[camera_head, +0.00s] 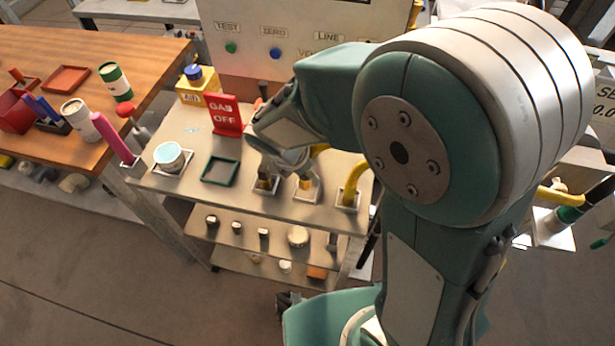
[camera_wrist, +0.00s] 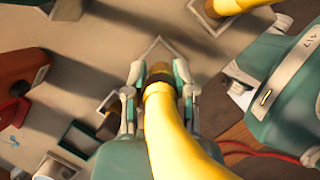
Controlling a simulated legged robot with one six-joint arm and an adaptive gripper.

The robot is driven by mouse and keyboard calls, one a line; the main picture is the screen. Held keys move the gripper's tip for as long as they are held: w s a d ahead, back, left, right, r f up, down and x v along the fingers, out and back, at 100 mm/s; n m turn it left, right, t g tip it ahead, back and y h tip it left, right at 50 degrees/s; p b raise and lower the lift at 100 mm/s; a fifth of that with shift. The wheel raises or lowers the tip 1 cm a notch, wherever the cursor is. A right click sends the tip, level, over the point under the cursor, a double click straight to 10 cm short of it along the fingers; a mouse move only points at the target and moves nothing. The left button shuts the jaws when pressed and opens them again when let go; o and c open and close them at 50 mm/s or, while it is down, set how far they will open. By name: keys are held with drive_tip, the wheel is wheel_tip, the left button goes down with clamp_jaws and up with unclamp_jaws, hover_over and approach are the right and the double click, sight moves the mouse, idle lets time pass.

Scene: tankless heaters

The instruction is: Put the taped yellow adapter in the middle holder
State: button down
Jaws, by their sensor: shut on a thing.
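The taped yellow adapter (camera_wrist: 172,130) is a curved yellow tube with a brown band near its end. My gripper (camera_wrist: 160,78) is shut on it at the band, one finger on each side. In the head view my gripper (camera_head: 285,160) is low over the cart, partly hidden by its own wrist. The adapter's lower end (camera_head: 304,184) shows at the middle holder (camera_head: 307,198), a pale square frame. I cannot tell whether it is seated or just above. The wrist view shows a pale square frame (camera_wrist: 155,43) around its tip.
The right holder (camera_head: 346,208) has another yellow curved tube (camera_head: 354,180). The left holder (camera_head: 264,192) has a dark-topped piece. A red GAS OFF sign (camera_head: 226,115), a green tray (camera_head: 220,182) and a white cup (camera_head: 169,157) stand on the cart to the left.

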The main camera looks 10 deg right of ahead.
drive_tip(key=shift+w+f, duration=0.1)
drive_tip(key=shift+f, duration=1.6)
drive_tip(key=shift+f, duration=0.1)
drive_tip(key=shift+c, duration=2.2)
unclamp_jaws()
drive_tip(key=shift+a, duration=0.1)
drive_tip(key=v, duration=1.2)
wheel_tip(320, 180, up, 6)
drive_tip(key=m+y, duration=0.2)
drive_tip(key=m, duration=0.7)
hover_over(308, 179)
drive_tip(key=s+d, duration=0.4)
drive_tip(key=s+d+r+m+t+y, duration=0.2)
drive_tip(key=s+d+m, duration=0.4)
drive_tip(key=m, duration=0.8)
drive_tip(key=shift+s+d+r+t, duration=0.15)
drive_tip(key=shift+s+r+t, duration=0.55)
drive_tip(key=shift+r, duration=0.4)
